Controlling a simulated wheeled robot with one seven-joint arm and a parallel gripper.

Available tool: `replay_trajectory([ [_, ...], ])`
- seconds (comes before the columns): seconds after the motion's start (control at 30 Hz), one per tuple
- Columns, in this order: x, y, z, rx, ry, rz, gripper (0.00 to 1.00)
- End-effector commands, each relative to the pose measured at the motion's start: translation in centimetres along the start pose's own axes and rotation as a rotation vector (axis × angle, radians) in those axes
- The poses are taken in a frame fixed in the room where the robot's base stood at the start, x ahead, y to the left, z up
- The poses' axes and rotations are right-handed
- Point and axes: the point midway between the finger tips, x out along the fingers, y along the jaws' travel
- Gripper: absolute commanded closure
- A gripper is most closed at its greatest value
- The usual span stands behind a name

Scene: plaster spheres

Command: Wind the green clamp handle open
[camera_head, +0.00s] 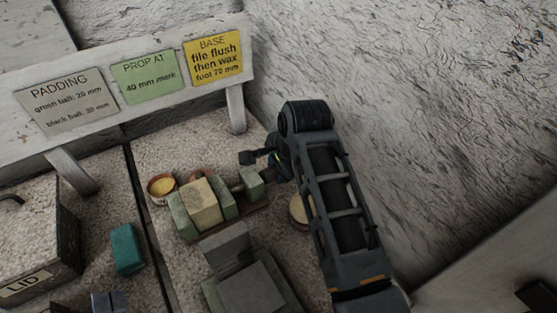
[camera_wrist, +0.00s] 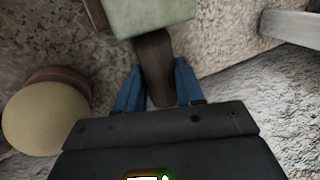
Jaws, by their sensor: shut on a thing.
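The green clamp (camera_head: 181,217) stands on the bench in the head view, with a pale block (camera_head: 202,204) between its green jaws. Its green end block (camera_head: 251,182) is beside my wrist, and also shows at the top of the wrist view (camera_wrist: 150,14). A dark brown handle (camera_wrist: 154,48) sticks out from that block toward me. My gripper (camera_wrist: 158,82) has its blue fingers on either side of the handle and is shut on it. In the head view my wrist hides most of the grip.
A round pale thing with a darker rim (camera_wrist: 42,118) lies close left of my gripper in the wrist view. A bowl with yellow contents (camera_head: 161,186), a grey stand (camera_head: 250,288), a teal block (camera_head: 126,249) and a LID box (camera_head: 38,245) are nearby. A sign board (camera_head: 120,85) stands behind.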

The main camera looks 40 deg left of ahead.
Motion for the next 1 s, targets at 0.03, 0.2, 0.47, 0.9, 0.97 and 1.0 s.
replay_trajectory([
  [0.03,-0.04,0.22,0.07,0.003,-0.002,-0.034,0.93],
  [0.2,0.11,0.38,0.09,0.002,-0.002,-0.147,0.93],
  [0.47,0.14,0.46,0.07,0.001,-0.002,-0.258,0.93],
  [0.9,0.11,0.45,0.06,-0.001,-0.002,-0.294,0.93],
  [0.97,0.11,0.45,0.06,-0.001,-0.002,-0.294,0.93],
  [1.0,0.12,0.45,0.07,-0.001,-0.002,-0.293,0.93],
])
